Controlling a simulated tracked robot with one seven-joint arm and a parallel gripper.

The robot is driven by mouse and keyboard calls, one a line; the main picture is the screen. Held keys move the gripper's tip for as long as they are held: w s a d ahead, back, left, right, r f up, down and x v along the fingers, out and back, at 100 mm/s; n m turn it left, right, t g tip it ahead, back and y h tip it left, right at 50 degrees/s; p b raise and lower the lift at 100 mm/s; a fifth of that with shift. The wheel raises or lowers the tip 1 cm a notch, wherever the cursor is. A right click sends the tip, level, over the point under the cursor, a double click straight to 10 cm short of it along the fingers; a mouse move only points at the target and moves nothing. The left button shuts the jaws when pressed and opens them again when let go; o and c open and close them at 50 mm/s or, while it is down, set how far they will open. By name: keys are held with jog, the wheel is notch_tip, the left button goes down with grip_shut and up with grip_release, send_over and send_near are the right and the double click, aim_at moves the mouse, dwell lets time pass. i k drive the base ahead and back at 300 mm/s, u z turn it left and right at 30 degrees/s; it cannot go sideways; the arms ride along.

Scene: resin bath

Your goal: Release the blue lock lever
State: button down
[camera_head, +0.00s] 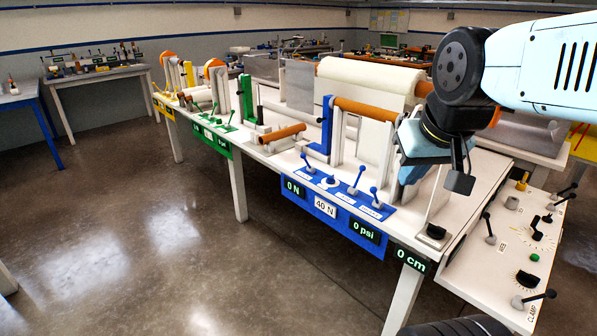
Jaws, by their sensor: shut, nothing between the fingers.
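The blue control panel (345,194) runs along the front edge of the white table. It carries several small blue levers: one at its left end (307,163), one right of the middle (357,178) and one near the right end (376,197). A round knob (330,181) sits between the first two. The labels are too small to read, so I cannot tell which lever is the lock. My gripper (404,176) hangs at the right, above and behind the panel's right end, apart from the levers. It is shut and empty; its fingertips are hard to make out.
A blue bracket (327,128) and white uprights holding an orange roller (358,110) stand behind the panel. A side panel (495,262) with dark levers and knobs is at the right. Green (215,136) and yellow (163,107) stations stand further left. The floor in front is clear.

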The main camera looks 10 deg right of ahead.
aim_at(303, 155)
jog(key=u, duration=0.5)
jog(key=i, duration=1.35)
jog(key=u, duration=0.05)
